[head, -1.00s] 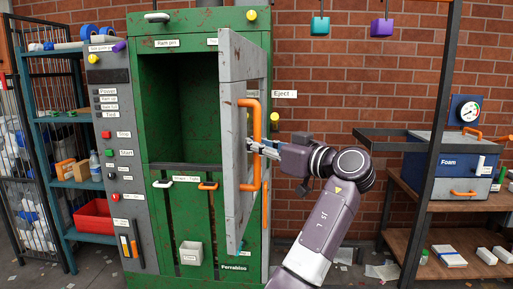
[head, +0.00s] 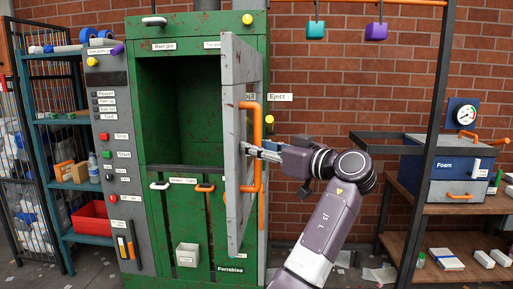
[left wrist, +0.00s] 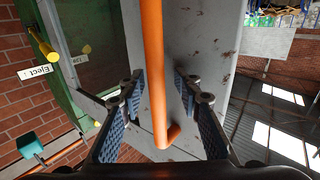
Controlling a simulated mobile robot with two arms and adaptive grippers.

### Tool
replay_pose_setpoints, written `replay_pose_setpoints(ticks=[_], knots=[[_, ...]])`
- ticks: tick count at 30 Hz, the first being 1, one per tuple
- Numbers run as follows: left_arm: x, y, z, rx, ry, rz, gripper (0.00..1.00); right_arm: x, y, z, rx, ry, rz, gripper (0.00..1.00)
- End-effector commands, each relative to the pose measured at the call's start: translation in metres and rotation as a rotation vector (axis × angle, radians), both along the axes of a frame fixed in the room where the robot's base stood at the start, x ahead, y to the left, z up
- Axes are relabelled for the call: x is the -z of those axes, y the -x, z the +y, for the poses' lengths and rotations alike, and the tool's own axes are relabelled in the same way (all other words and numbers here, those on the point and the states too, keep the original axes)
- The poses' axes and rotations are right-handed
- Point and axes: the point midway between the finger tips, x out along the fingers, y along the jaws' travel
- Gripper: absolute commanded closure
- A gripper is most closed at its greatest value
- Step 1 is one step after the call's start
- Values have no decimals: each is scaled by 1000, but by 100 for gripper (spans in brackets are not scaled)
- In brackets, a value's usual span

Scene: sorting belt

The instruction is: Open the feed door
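The feed door (head: 233,150) is a worn grey slab on the green machine (head: 205,20). In the head view it stands swung out from the dark opening, seen at a steep angle. Its orange bar handle (head: 257,135) runs upright along its face. My left gripper (head: 256,151) is at the handle's middle height. In the left wrist view the handle (left wrist: 153,75) passes between the two fingers of my left gripper (left wrist: 158,100). The fingers are open, with a visible gap on each side of the bar. My right gripper is not in view.
A control panel (head: 110,150) with buttons stands left of the opening. A teal shelf holds a red bin (head: 93,217). A dark post (head: 425,150) and a wooden bench (head: 405,196) with a foam box (head: 450,180) are at the right. Brick wall is behind.

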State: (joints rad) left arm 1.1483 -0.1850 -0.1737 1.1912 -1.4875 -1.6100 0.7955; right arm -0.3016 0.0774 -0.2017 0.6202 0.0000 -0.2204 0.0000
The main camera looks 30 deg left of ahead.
Motion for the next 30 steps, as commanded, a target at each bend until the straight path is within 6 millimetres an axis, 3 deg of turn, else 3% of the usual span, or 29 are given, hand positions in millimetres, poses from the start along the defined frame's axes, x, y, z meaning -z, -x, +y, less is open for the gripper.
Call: replay_pose_setpoints(ticks=[8,21,30], knots=[[-2,2,-10,3,-2,-3,69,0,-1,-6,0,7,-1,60],[-1,26,-94,4,-1,0,69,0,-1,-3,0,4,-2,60],[-1,33,-116,-1,-1,-1,69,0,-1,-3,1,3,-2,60]])
